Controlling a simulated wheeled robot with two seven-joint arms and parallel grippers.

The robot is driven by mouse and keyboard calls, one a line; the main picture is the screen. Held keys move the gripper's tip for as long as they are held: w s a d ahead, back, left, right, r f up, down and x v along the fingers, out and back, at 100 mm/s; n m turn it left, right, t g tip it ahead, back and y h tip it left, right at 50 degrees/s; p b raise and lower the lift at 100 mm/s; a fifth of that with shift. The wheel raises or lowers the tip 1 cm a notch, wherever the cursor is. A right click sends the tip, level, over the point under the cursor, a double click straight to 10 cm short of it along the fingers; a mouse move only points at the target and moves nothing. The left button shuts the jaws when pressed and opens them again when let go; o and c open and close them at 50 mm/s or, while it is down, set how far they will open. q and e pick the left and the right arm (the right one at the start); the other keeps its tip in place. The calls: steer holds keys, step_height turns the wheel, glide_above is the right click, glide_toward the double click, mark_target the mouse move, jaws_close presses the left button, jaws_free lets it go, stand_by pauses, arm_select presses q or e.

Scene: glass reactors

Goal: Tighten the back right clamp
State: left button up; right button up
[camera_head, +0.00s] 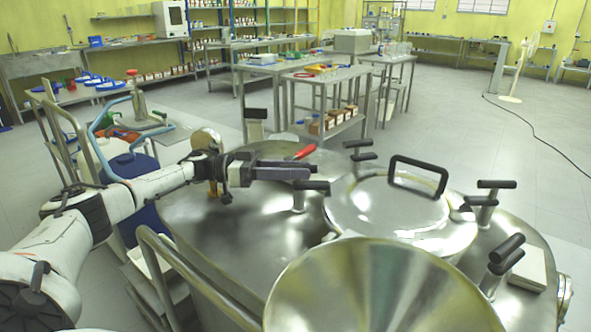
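A round steel lid (400,212) with a black square handle (417,175) sits on the large steel reactor top (230,235). Black-handled clamps stand around the lid: one at its back left (360,150), one at its left (312,187), one at its back right (488,193) and one at its front right (506,253). My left gripper (300,173) reaches in from the left, its dark fingers just above and beside the left clamp's handle. I cannot tell whether they touch it or how far apart they are. My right gripper is not in view.
A large round steel disc (385,290) fills the near foreground. A red lever (305,151) rises behind my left gripper. Steel rails (165,245) stand at left, near a blue container. Lab tables (300,75) stand farther back; the floor at right is mostly clear.

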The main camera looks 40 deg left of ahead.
arm_select(q)
step_height(320, 180, up, 10)
steer(key=shift+r+p, duration=0.1)
steer(key=shift+p, duration=0.45)
